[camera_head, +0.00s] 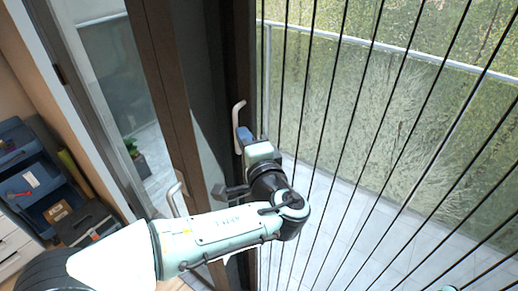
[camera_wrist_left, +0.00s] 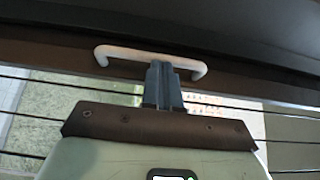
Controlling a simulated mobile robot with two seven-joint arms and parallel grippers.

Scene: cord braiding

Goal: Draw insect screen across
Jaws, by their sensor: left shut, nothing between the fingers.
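The insect screen shows as thin dark, near-vertical lines (camera_head: 333,105) across the right part of the opening. A dark upright bar (camera_head: 238,60) at its left edge carries a white bow-shaped handle (camera_head: 237,113). In the left wrist view the handle (camera_wrist_left: 125,53) lies across the dark bar (camera_wrist_left: 60,52). My left gripper (camera_head: 243,134) is at the lower end of the handle. Its blue-grey fingers (camera_wrist_left: 161,72) are shut with nothing between them, and their tips overlap the handle in the wrist view. I cannot tell whether they touch it. My right gripper is out of view.
A brown door frame (camera_head: 160,62) with a second white handle (camera_head: 173,199) stands left of the bar. Beyond the screen are a pale tiled balcony floor (camera_head: 325,208) and a railing (camera_head: 400,49). Blue bins (camera_head: 35,185) stand at the far left, and a potted plant (camera_head: 134,150) shows through glass.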

